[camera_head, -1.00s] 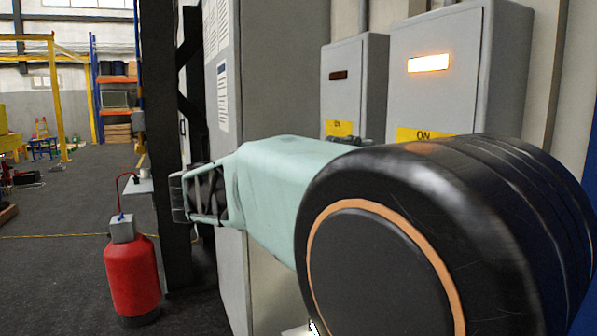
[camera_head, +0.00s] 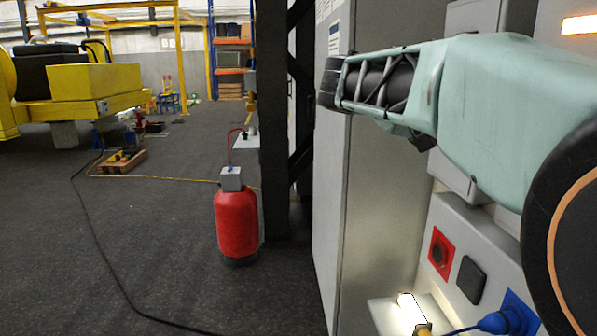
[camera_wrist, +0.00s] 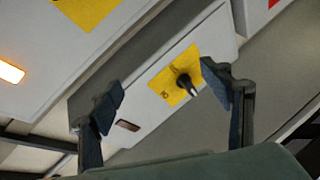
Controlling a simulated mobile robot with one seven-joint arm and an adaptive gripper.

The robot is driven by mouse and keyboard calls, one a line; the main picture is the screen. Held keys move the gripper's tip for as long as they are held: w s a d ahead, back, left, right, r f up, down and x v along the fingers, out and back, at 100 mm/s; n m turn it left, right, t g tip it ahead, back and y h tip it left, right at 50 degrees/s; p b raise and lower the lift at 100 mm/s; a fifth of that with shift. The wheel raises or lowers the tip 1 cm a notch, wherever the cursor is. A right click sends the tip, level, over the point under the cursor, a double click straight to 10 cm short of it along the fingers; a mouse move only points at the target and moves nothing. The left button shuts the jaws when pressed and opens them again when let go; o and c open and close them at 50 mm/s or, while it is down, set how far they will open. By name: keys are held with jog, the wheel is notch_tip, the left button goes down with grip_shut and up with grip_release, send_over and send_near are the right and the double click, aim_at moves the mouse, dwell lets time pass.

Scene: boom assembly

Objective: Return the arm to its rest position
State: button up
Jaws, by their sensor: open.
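My arm, pale green with a black joint, crosses the right side of the head view in front of grey electrical cabinets. In the wrist view my gripper (camera_wrist: 165,100) is open, its two dark fingers wide apart with nothing between them. Beyond the fingers is a grey cabinet box (camera_wrist: 150,125) with a yellow label (camera_wrist: 168,92) and a black switch knob (camera_wrist: 187,84). The knob appears in the gap between the fingers; I cannot tell how far off it is. My gripper's fingers cannot be made out in the head view.
A tall grey cabinet (camera_head: 375,180) stands close to my arm. A red cylinder (camera_head: 237,222) stands on the floor left of a dark column (camera_head: 273,120). A lit lamp (camera_head: 410,310) and a blue plug (camera_head: 505,318) are low at right. Open floor (camera_head: 150,230) lies left, with a cable.

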jog(key=w+r+t+y, duration=0.3)
jog(key=w+r+t, duration=0.1)
jog(key=w+r, duration=0.2)
jog(key=s+a+f+g+y, duration=0.1)
jog(key=s+f+g+y, duration=0.1)
jog(key=s+f, duration=0.55)
jog(key=s+a+f+g+y, duration=0.1)
jog(key=s+a+f+y, duration=0.3)
jog(key=f, duration=0.6)
jog(key=s+a+f+m+g+y, duration=0.1)
jog(key=s+a+f, duration=0.3)
jog(key=s+f, duration=0.25)
jog(key=s+a+f+g+y+b, duration=0.1)
jog(key=s+a+f+y, duration=0.1)
jog(key=s+a+f, duration=0.35)
jog(key=s+a+f+m+g+y, duration=0.1)
jog(key=s+a+f, duration=0.1)
jog(key=s+f, duration=0.65)
notch_tip(320, 180, up, 24)
jog(key=s+p, duration=0.1)
jog(key=p, duration=2.1)
jog(key=shift+a, duration=0.2)
jog(key=shift+s+f, duration=0.1)
